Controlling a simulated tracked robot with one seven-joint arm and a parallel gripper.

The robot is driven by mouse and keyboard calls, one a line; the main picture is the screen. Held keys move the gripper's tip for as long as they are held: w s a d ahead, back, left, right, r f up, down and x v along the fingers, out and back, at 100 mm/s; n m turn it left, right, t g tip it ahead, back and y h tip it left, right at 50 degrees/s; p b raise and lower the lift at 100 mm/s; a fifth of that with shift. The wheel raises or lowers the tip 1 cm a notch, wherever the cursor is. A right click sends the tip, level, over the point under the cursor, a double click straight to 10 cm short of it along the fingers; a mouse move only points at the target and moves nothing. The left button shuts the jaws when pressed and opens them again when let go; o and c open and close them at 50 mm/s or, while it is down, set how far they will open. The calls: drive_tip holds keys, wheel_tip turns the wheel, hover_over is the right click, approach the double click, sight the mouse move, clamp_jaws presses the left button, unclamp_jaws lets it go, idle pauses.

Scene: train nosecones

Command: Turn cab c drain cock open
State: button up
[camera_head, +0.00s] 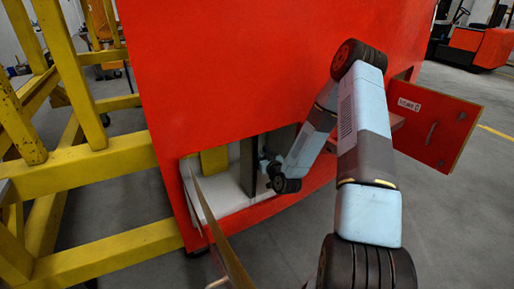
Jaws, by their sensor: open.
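The red train nosecone (235,75) fills the middle of the view, with a low open compartment (228,192) in its side. My arm comes from the lower right and bends down to this opening. My gripper (264,163) is at the compartment's mouth, beside a dark upright panel (247,165). It is small and partly hidden by my wrist; it is open, and nothing shows between its fingers. I cannot make out the cab c drain cock; it may be hidden behind my arm or the panel.
A red door (438,125) with a label and handle stands open at right. A thin open flap (222,232) juts forward at the compartment's left. A yellow block (214,160) is inside. Yellow framework (95,165) stands close at left.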

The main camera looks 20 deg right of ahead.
sight(257, 147)
drive_tip(key=shift+w+a, duration=0.25)
drive_tip(key=shift+w, duration=1.05)
drive_tip(key=shift+w+a, duration=0.25)
drive_tip(key=shift+w, duration=1)
clamp_jaws()
